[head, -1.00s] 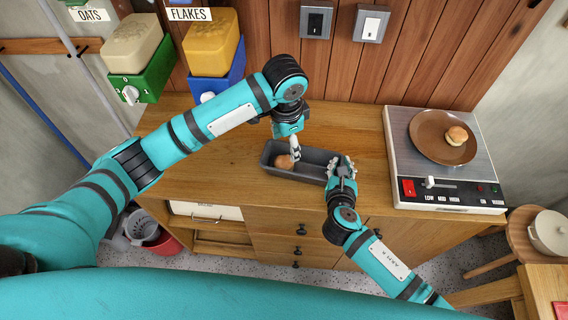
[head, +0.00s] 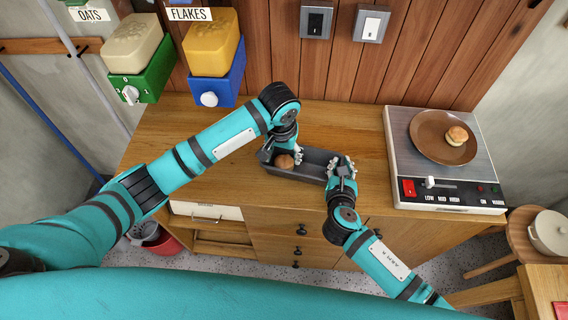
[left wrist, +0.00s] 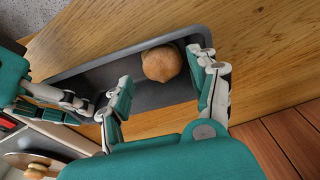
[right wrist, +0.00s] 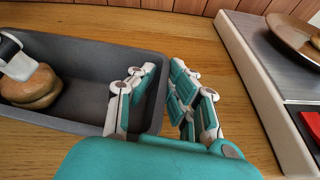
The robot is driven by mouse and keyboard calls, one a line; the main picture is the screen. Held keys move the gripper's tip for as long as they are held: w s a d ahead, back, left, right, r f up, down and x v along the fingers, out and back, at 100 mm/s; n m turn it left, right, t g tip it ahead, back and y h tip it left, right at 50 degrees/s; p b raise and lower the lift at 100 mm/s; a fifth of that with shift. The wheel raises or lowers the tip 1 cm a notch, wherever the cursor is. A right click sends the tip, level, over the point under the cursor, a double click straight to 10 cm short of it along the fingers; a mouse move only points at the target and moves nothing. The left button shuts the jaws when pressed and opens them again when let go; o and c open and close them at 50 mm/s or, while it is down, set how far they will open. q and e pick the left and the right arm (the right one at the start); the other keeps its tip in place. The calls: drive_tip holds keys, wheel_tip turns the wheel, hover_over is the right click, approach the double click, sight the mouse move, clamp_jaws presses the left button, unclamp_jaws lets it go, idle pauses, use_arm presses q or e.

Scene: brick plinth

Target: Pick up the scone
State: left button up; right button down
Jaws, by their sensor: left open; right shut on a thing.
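A round brown scone (head: 284,161) lies in the left end of a long dark grey tin (head: 312,176) on the wooden counter. It also shows in the left wrist view (left wrist: 161,63) and, partly hidden by a finger, in the right wrist view (right wrist: 34,88). My left gripper (head: 284,154) is open at the tin's left end, its fingers on either side of the scone from above. In the left wrist view a gap shows between the scone and the left finger. My right gripper (right wrist: 158,92) is shut on the tin's right end wall.
Right of the tin stands a hot plate (head: 400,150) with a brown plate (head: 426,130) and a bun (head: 457,135) on it. Flakes (head: 214,45) and oats (head: 132,45) dispensers hang behind on the left. The counter left of the tin is clear.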

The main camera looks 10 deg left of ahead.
sight(283, 162)
use_arm(q)
drive_tip(key=shift+w+f, duration=0.2)
drive_tip(key=shift+f, duration=1.15)
drive_tip(key=shift+w+f, duration=0.15)
drive_tip(key=shift+f, duration=1.15)
drive_tip(key=c, duration=0.7)
wheel_tip(283, 162, up, 10)
drive_tip(key=shift+r, duration=0.1)
drive_tip(key=shift+c, duration=0.2)
drive_tip(key=shift+w, duration=0.1)
use_arm(e)
drive_tip(key=c, duration=1.3)
unclamp_jaws()
drive_tip(key=shift+o, duration=0.2)
drive_tip(key=shift+s, duration=0.1)
drive_tip(key=v, duration=1.1)
drive_tip(key=shift+s+r, duration=0.2)
drive_tip(key=shift+s, duration=0.15)
